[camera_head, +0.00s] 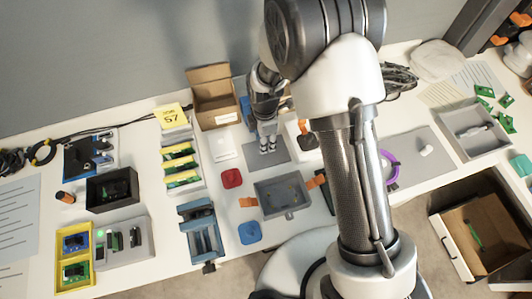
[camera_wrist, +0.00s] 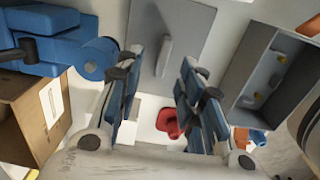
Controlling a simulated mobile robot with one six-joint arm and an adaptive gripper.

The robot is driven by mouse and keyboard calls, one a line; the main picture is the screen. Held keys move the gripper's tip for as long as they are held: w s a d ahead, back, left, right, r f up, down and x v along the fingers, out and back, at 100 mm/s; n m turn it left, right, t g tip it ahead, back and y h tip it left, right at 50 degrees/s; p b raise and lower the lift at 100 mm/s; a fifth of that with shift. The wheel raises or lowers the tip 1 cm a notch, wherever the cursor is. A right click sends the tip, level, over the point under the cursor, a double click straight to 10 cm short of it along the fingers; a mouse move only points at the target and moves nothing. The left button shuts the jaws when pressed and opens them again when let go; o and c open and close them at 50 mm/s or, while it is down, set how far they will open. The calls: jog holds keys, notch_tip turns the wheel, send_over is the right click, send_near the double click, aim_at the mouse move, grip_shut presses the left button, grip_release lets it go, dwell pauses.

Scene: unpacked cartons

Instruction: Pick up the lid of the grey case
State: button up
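The grey case (camera_head: 284,210) stands open on the table, with small brass-coloured pieces inside. It also shows in the wrist view (camera_wrist: 245,75) at the right. A flat grey plate with a raised bar handle, which looks like its lid (camera_wrist: 190,30), lies flat on the table behind the case. In the head view the lid (camera_head: 279,154) is partly covered by my gripper (camera_head: 267,149). My gripper is above the lid, pointing down. In the wrist view its fingers (camera_wrist: 163,68) are apart, with the handle showing between and beyond them. I cannot tell the remaining height.
An open cardboard box (camera_head: 212,110) stands behind left. A red piece (camera_head: 231,178) and a blue piece (camera_head: 249,232) lie left of the case. In the wrist view, a blue device (camera_wrist: 60,55) stands close left of the fingers. My arm hides the table's middle.

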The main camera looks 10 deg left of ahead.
notch_tip(320, 180, down, 5)
jog(key=shift+s+d+f+b, duration=0.1)
jog(key=shift+d+b, duration=0.05)
jog(key=shift+b, duration=0.95)
jog(key=shift+c, duration=0.6)
grip_shut()
